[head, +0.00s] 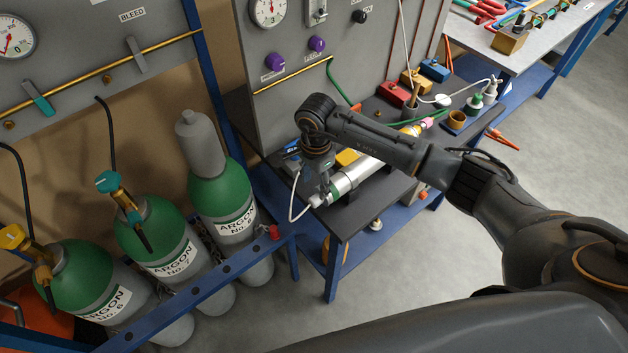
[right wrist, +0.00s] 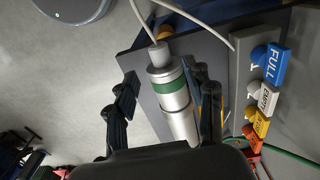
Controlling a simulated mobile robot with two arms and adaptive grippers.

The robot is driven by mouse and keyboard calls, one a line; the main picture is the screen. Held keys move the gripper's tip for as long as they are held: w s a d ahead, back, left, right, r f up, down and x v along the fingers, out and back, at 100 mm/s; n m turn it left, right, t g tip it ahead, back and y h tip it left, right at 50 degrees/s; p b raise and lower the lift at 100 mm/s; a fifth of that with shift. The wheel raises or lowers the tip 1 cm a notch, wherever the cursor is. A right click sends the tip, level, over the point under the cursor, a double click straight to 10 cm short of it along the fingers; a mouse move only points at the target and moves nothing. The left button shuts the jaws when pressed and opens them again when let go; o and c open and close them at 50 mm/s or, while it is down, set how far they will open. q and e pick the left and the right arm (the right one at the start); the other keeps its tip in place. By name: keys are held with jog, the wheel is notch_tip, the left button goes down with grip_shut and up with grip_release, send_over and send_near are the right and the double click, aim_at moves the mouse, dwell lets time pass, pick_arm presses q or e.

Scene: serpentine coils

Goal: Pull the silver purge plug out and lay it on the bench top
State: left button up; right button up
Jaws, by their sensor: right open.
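The silver purge plug (right wrist: 158,54) sits in the near end of a silver tube (right wrist: 176,105) with a green band. A thin white hose runs from the plug. In the head view the plug (head: 317,201) shows at the tube's end, partly hidden by my gripper. The tube lies along the dark bench top (head: 366,206). My right gripper (head: 323,190) is over this end of the tube. In the right wrist view its open fingers (right wrist: 164,88) are on either side of the tube, behind the plug, holding nothing. My left gripper is not in view.
Blue, white, yellow and red tags (right wrist: 273,65) line a grey strip beside the tube. A gauge panel (head: 290,70) rises behind the bench. Argon cylinders (head: 205,165) stand at the left behind a blue rail. Several fittings and blocks (head: 393,94) fill the bench's far part.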

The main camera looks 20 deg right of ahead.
aim_at(316, 198)
jog(key=shift+d+f, duration=0.2)
notch_tip(316, 198, down, 8)
jog(key=b, duration=0.6)
jog(key=shift+w+f+b, duration=0.1)
jog(key=shift+f+b, duration=0.25)
jog(key=shift+b, duration=0.1)
jog(key=shift+a, duration=0.1)
jog(key=shift+r, duration=0.1)
jog(key=shift+b, duration=0.5)
grip_shut()
